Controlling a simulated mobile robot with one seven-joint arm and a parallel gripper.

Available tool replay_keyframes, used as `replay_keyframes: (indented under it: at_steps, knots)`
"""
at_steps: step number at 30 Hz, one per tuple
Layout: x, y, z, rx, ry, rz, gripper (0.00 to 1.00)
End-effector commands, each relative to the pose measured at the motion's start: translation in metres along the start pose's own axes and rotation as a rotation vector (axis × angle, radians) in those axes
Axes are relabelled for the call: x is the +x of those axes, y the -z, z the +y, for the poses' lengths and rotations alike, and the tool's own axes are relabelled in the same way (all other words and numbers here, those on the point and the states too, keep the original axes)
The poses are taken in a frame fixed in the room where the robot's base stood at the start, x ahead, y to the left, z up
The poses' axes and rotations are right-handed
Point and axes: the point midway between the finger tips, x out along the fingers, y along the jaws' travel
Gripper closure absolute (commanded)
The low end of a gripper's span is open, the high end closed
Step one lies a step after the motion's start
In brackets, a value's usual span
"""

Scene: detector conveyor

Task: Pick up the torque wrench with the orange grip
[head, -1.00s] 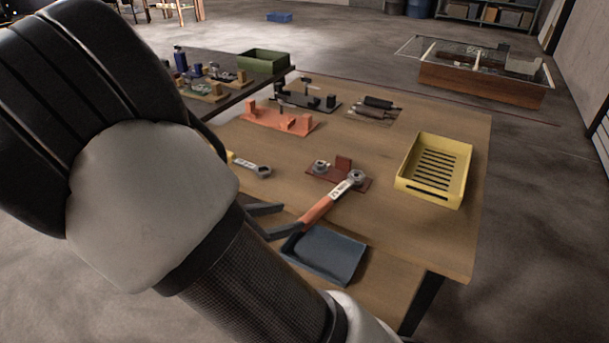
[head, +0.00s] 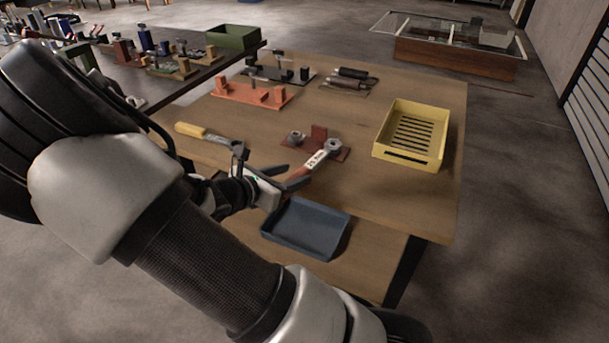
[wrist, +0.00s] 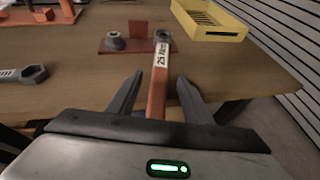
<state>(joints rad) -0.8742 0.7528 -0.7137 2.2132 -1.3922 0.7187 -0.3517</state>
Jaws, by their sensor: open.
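The torque wrench with the orange grip (head: 313,166) lies with its ring head on a dark red fixture (head: 331,150) and its handle pointing towards me. A white label marked 25 shows on its shaft. In the wrist view the orange grip (wrist: 156,95) runs between the two fingers of my gripper (wrist: 155,88), which are apart on either side of it. My gripper (head: 288,181) is open at the handle end, and the end of the grip is hidden behind it. I cannot tell whether a finger touches the grip.
A yellow-handled wrench (head: 203,134) lies to the left. A blue-grey tray (head: 308,228) is just in front of my gripper. A yellow slotted bin (head: 411,133) stands at right. Orange (head: 252,95) and black fixtures stand behind. The table's right front is clear.

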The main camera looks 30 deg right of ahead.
Motion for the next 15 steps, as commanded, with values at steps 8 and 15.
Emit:
replay_keyframes:
  at_steps: [8, 15]
  knots:
    - [0.041, 0.005, -0.001, 0.001, 0.002, -0.002, 0.55]
    - [0.047, 0.003, 0.000, 0.000, 0.000, 0.000, 0.55]
